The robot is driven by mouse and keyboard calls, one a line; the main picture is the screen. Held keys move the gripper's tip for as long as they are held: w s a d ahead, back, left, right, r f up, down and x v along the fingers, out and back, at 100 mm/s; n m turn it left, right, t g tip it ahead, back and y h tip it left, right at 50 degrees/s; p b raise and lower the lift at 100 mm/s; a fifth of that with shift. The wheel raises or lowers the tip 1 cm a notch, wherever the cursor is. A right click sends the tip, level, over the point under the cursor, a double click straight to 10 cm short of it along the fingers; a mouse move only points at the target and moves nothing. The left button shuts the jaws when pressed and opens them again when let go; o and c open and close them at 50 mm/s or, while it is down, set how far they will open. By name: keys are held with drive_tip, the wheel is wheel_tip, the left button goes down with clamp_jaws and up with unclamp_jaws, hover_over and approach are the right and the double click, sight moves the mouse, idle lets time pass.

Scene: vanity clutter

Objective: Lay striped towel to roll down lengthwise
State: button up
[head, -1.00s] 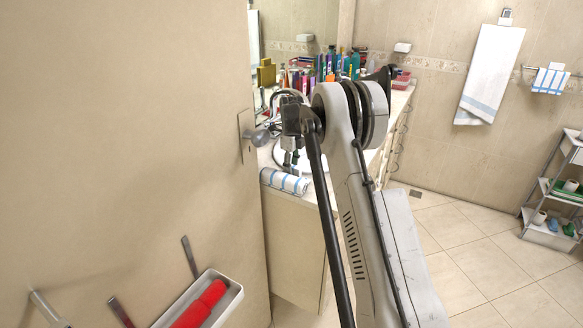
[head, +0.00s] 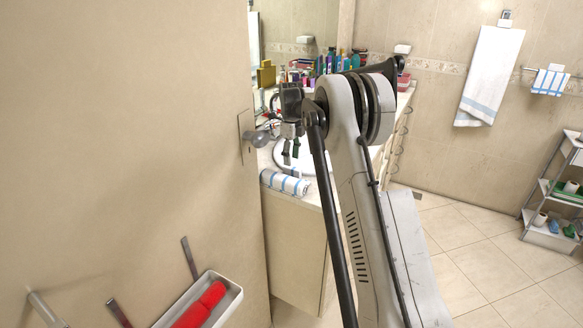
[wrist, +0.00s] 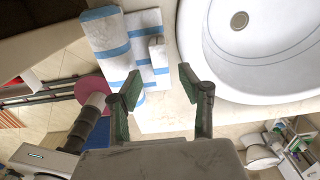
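A rolled striped towel (head: 286,182), white with blue bands, lies on the front corner of the vanity counter in the head view. In the wrist view the towel (wrist: 112,38) is at upper left, with a smaller white and blue part beside the thicker roll. My gripper (wrist: 160,76) is open in the wrist view, its two green-grey fingers apart with nothing between them. The fingers appear just below the towel in that picture, the left one close to its lower end; contact cannot be told. In the head view my gripper (head: 290,151) is above the counter, behind the towel.
The white sink (wrist: 275,65) lies right of the towel. Several bottles (head: 335,62) crowd the back of the counter. A door (head: 130,130) with a handle (head: 259,138) stands close left of my arm. Another striped towel (head: 550,82) hangs on the right wall.

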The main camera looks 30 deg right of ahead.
wheel_tip(320, 180, up, 7)
idle(0.3)
idle(0.5)
